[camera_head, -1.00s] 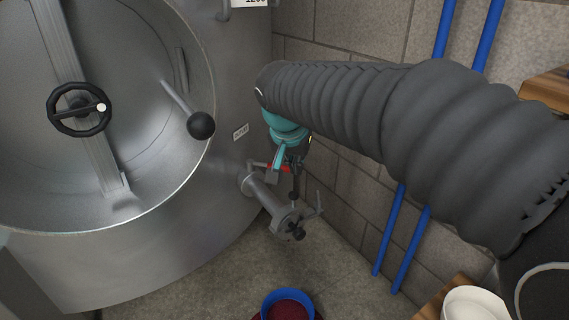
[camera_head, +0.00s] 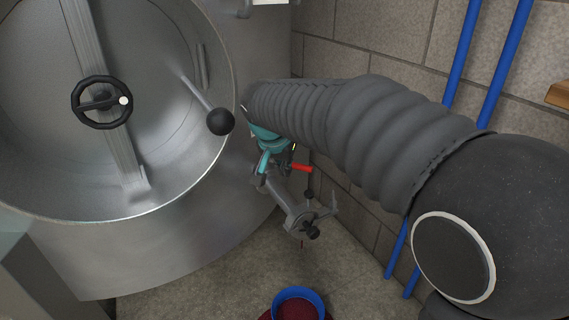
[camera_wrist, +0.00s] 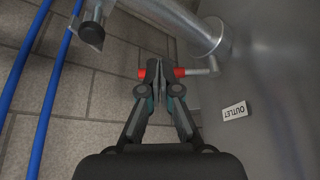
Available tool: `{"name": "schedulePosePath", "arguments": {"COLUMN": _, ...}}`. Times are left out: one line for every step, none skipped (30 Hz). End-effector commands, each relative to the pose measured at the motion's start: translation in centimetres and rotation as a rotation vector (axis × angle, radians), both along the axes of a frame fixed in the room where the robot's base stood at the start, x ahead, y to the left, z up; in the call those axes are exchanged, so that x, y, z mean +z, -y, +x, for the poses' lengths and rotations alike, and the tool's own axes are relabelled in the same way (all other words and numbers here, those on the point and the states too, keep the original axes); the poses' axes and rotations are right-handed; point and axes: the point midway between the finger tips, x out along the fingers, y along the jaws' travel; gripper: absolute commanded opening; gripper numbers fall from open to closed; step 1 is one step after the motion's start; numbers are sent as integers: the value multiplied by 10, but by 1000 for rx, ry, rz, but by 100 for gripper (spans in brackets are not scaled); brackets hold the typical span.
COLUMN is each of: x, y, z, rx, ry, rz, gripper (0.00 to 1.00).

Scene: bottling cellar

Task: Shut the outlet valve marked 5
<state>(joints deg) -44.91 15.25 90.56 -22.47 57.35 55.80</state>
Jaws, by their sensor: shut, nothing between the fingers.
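The outlet valve sits on a grey metal pipe (camera_head: 290,203) low on the steel tank. Its lever has a red grip (camera_head: 302,168), which sticks out to the right of my gripper (camera_head: 265,166) in the head view. In the wrist view my gripper (camera_wrist: 160,78) is shut and empty. Its fingertips lie in front of the red grip (camera_wrist: 179,72), hiding its middle; I cannot tell whether they touch it. The grip's bare metal end is to the right. A plate (camera_wrist: 235,111) on the tank reads OUTLET, upside down. I see no number 5.
Blue pipes (camera_head: 470,60) run down the block wall at right.

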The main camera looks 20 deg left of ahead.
Motion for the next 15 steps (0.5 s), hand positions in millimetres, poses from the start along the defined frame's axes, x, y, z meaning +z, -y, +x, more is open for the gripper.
{"name": "schedulePosePath", "arguments": {"x": -12, "y": 1, "z": 5, "rx": -1, "ry": -3, "rz": -3, "gripper": 0}}
{"name": "schedulePosePath", "arguments": {"x": -17, "y": 1, "z": 7, "rx": -2, "ry": -3, "rz": -4, "gripper": 0}}
{"name": "schedulePosePath", "arguments": {"x": -24, "y": 1, "z": 10, "rx": -1, "ry": -2, "rz": -3, "gripper": 0}}
{"name": "schedulePosePath", "arguments": {"x": -29, "y": 1, "z": 13, "rx": -1, "ry": -2, "rz": -3, "gripper": 0}}
{"name": "schedulePosePath", "arguments": {"x": -34, "y": 1, "z": 15, "rx": -1, "ry": -2, "rz": -3, "gripper": 0}}
{"name": "schedulePosePath", "arguments": {"x": -40, "y": 1, "z": 19, "rx": 0, "ry": -2, "rz": -3, "gripper": 0}}
{"name": "schedulePosePath", "arguments": {"x": -45, "y": 1, "z": 21, "rx": -1, "ry": -2, "rz": -3, "gripper": 0}}
{"name": "schedulePosePath", "arguments": {"x": -50, "y": 2, "z": 24, "rx": -1, "ry": -2, "rz": -3, "gripper": 0}}
{"name": "schedulePosePath", "arguments": {"x": -56, "y": 1, "z": 27, "rx": -1, "ry": -1, "rz": -2, "gripper": 0}}
{"name": "schedulePosePath", "arguments": {"x": -61, "y": 2, "z": 29, "rx": -1, "ry": -1, "rz": -3, "gripper": 0}}
{"name": "schedulePosePath", "arguments": {"x": -57, "y": 1, "z": 35, "rx": -2, "ry": 1, "rz": 0, "gripper": 0}}
{"name": "schedulePosePath", "arguments": {"x": -54, "y": 1, "z": 41, "rx": -1, "ry": 1, "rz": 0, "gripper": 0}}
{"name": "schedulePosePath", "arguments": {"x": -53, "y": 1, "z": 45, "rx": -2, "ry": 1, "rz": 1, "gripper": 0}}
{"name": "schedulePosePath", "arguments": {"x": -53, "y": 2, "z": 49, "rx": -3, "ry": 0, "rz": 1, "gripper": 0}}
{"name": "schedulePosePath", "arguments": {"x": -52, "y": 2, "z": 54, "rx": -2, "ry": 0, "rz": 1, "gripper": 0}}
